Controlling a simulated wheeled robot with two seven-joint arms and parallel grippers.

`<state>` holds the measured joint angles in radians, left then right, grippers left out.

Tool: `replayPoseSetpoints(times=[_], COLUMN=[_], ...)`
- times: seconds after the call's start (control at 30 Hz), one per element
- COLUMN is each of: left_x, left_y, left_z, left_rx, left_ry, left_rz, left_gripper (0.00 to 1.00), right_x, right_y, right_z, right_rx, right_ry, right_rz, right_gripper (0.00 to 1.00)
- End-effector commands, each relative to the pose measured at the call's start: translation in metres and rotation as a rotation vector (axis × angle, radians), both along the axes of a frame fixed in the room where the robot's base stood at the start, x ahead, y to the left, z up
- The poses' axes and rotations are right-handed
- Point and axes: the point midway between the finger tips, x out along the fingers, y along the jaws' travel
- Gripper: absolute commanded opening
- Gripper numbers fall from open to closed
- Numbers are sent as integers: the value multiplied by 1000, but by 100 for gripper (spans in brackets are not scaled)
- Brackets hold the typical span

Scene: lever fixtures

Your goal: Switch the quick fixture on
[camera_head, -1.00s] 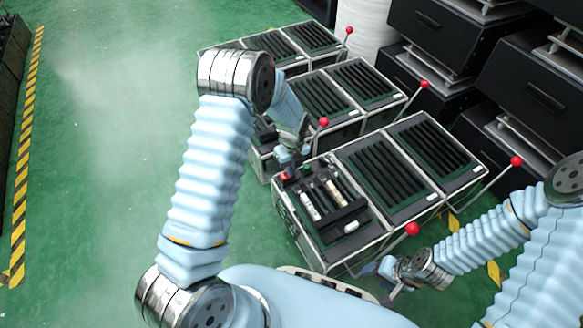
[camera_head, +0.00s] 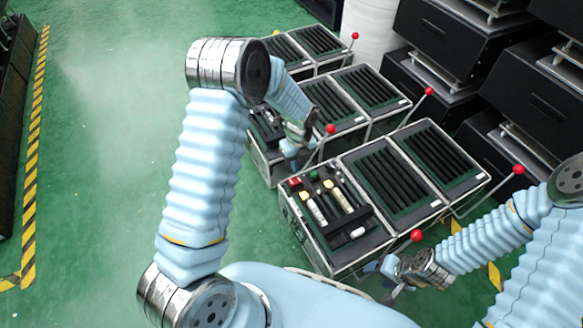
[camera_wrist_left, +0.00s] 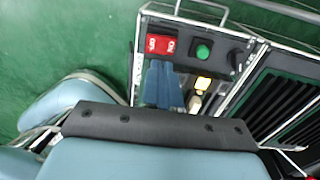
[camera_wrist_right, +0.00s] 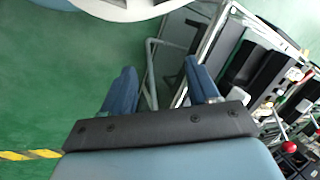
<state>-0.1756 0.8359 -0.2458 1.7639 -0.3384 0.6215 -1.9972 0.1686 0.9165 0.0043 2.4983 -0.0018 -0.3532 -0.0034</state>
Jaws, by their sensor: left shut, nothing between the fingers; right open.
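The front fixture box (camera_head: 300,232) has a control panel with a red rocker switch (camera_head: 295,182) at its far left corner. In the left wrist view the red switch (camera_wrist_left: 156,43) carries white marks, and a green round button (camera_wrist_left: 203,51) and a dark knob (camera_wrist_left: 237,59) sit to its right. Which side of the rocker is pressed, I cannot tell. My left gripper (camera_head: 291,160) is shut and empty, apart from the switch; its blue fingers (camera_wrist_left: 162,85) appear just below the switch in the wrist view. My right gripper (camera_wrist_right: 161,85) is open and empty beside the box's near end.
Two pale, yellow-topped handles (camera_head: 315,207) lie in the box's dark tray. Levers with red balls (camera_head: 416,236) rise around the boxes. More slotted boxes (camera_head: 330,100) stand behind; black machines (camera_head: 460,40) are at right. Green floor (camera_head: 110,130) at left is clear.

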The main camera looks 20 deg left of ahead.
Motion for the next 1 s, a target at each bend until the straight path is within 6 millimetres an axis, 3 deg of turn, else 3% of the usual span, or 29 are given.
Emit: replayPoseSetpoints(times=[0.2, 0.4, 1.0], left_x=[5, 7, 7], left_y=[-5, -7, -7], left_z=[48, 71, 75], left_rx=[-1, -1, -1], left_ry=[-3, -1, -1], left_rz=[-1, -2, -2], left_gripper=[0, 0, 0], right_x=[0, 0, 0], right_y=[-2, -2, -2], right_z=[6, 8, 9], right_rx=[-3, -4, -4], right_ry=[1, 0, 0], right_rz=[-3, -5, -5], right_gripper=[60, 60, 60])
